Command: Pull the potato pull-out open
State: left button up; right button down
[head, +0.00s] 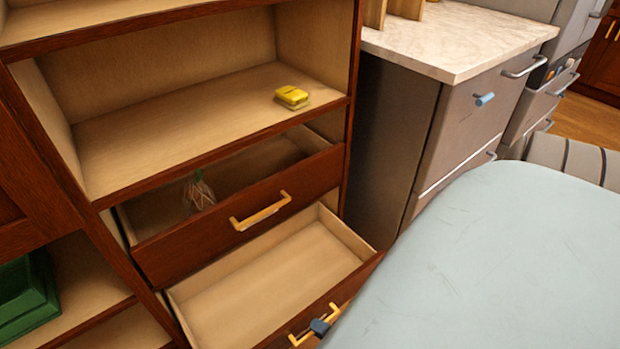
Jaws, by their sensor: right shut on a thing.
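The lower pull-out (262,279) stands well open, and the part of its pale wooden inside that I see is empty. Its yellow handle (297,339) is at the bottom of the head view. My right gripper (320,327) shows as a small blue-grey piece across this handle and is shut on it. The upper pull-out (168,258) is partly open above, with its own yellow handle (261,212) free. A net-like bundle (198,193) lies in it; I cannot tell what it holds. No potato is clearly visible. My left gripper is not in view.
A yellow block-like item (292,97) lies on the shelf above. A green box (25,296) sits in the lower left compartment. A grey cabinet (455,120) with a marble top stands to the right. A large pale blue surface fills the lower right and hides the floor there.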

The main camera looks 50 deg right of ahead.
jog(key=shift+s, duration=0.2)
jog(key=c, duration=1.1)
grip_release()
jog(key=s, duration=0.4)
jog(key=s+d, duration=0.1)
jog(key=s, duration=0.4)
jog(key=s+d+p, duration=0.1)
jog(key=s, duration=0.3)
jog(key=shift+s, duration=0.35)
jog(key=shift+s, duration=0.1)
